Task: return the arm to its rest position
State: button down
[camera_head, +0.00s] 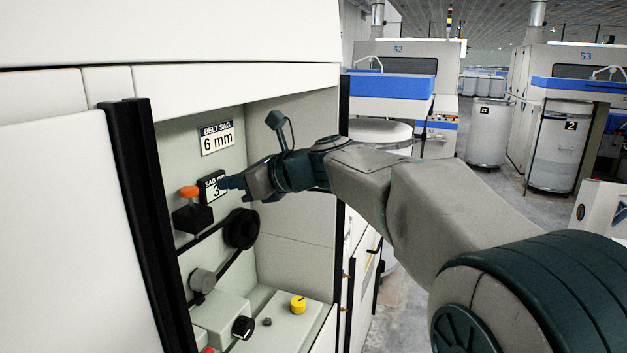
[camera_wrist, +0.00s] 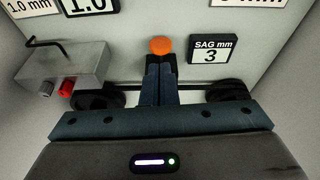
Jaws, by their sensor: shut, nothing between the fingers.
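My arm reaches from the lower right of the head view into an open machine cabinet. My gripper (camera_head: 226,183) is at the end of it, shut and empty, in front of the cabinet's back panel. The gripper (camera_wrist: 158,84) also shows in the wrist view, its two fingers together and pointing at an orange knob (camera_wrist: 160,46). In the head view the orange knob (camera_head: 189,191) sits just left of the fingertips, on a black block. I cannot tell whether the fingertips touch it. A display reading "SAG mm 3" (camera_head: 213,187) is partly hidden behind the fingers.
A black belt runs over pulleys (camera_head: 241,228) below the gripper. A yellow knob (camera_head: 298,305) and black knob (camera_head: 243,327) stand lower down. The cabinet's black door edge (camera_head: 140,215) is at left, its side wall (camera_head: 297,205) at right. An aisle with machines and cans lies beyond.

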jog(key=s+d+f+n+g+h, duration=0.1)
jog(key=s+d+f+n+h, duration=0.5)
jog(key=s+d+f+n, duration=0.5)
jog(key=s+d+f+n+g+h, duration=0.1)
jog(key=s+d+f+n+h, duration=0.6)
jog(key=d, duration=1.2)
jog(key=s+f+n, duration=0.4)
jog(key=s+f, duration=0.3)
jog(key=shift+s+f+g, duration=0.15)
jog(key=shift+s+g, duration=0.15)
jog(key=shift+g, duration=0.1)
jog(key=shift+a, duration=0.1)
